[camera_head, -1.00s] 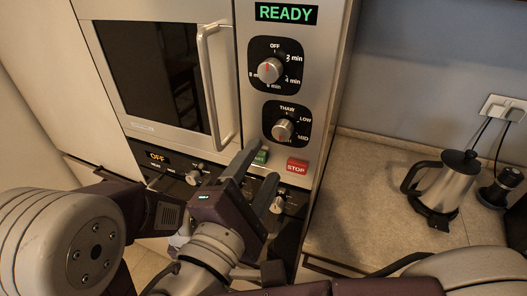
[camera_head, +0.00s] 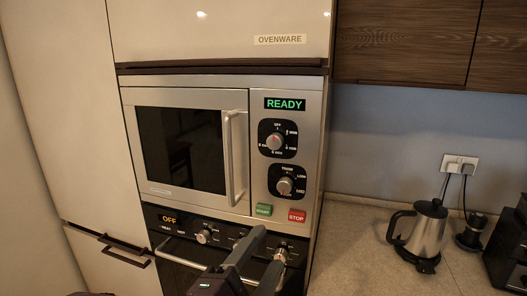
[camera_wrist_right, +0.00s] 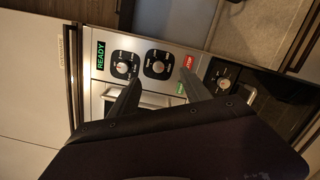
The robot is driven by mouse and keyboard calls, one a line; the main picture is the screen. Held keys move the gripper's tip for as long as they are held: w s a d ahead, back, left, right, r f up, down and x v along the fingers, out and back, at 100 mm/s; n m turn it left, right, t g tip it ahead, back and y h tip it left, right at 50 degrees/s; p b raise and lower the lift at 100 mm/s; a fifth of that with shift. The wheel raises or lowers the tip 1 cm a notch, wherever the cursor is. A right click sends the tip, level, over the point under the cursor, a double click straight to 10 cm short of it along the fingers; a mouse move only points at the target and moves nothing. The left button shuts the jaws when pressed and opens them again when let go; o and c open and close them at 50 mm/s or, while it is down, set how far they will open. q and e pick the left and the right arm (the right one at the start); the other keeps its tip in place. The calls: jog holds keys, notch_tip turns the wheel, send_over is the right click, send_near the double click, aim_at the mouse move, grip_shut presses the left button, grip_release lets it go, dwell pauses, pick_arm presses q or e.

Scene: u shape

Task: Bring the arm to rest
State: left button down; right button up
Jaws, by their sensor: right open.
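My right gripper (camera_head: 265,254) is at the bottom middle of the head view, in front of the oven's control strip and below the microwave's buttons. Its two grey fingers are apart with nothing between them. In the right wrist view the open fingers (camera_wrist_right: 161,82) point toward the microwave panel, which appears turned sideways. The microwave (camera_head: 187,89) has its door shut, and its display (camera_head: 285,104) reads READY. The green START button (camera_head: 263,210) and red STOP button (camera_head: 297,216) show above the fingers. My left gripper is not in view.
The oven (camera_head: 169,219) below reads OFF and has a bar handle (camera_head: 180,257) near my right gripper. A steel kettle (camera_head: 428,230) stands on the counter (camera_head: 350,235) at right. Dark cabinets (camera_head: 400,40) hang above. The counter's left part is clear.

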jog(key=w+d+f+m+g+h, duration=0.1)
jog(key=w+d+m+g+h, duration=0.15)
jog(key=d, duration=0.45)
jog(key=w+d+f+m+g+h, duration=0.2)
jog(key=w+d+g+h, duration=0.15)
jog(key=d, duration=0.35)
jog(key=s+d+f+m+g+y, duration=0.1)
jog(key=s+d+f+m+g, duration=0.25)
jog(key=d+f+g, duration=0.35)
jog(key=s+d+f+m+g+y, duration=0.15)
jog(key=s+d+f+g, duration=0.35)
jog(key=d+f, duration=0.5)
jog(key=s+a+f+m+g+y, duration=0.25)
jog(key=s+f+m+y, duration=0.3)
jog(key=f, duration=0.35)
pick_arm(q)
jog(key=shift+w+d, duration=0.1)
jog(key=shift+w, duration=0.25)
pick_arm(e)
jog(key=w+a+f+m+t+y, duration=0.3)
jog(key=w+a+f+t+y, duration=0.2)
jog(key=a, duration=0.5)
jog(key=shift+w+f+m+y, duration=0.3)
jog(key=shift+w+f, duration=0.2)
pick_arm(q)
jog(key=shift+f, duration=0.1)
pick_arm(e)
jog(key=shift+a, duration=0.1)
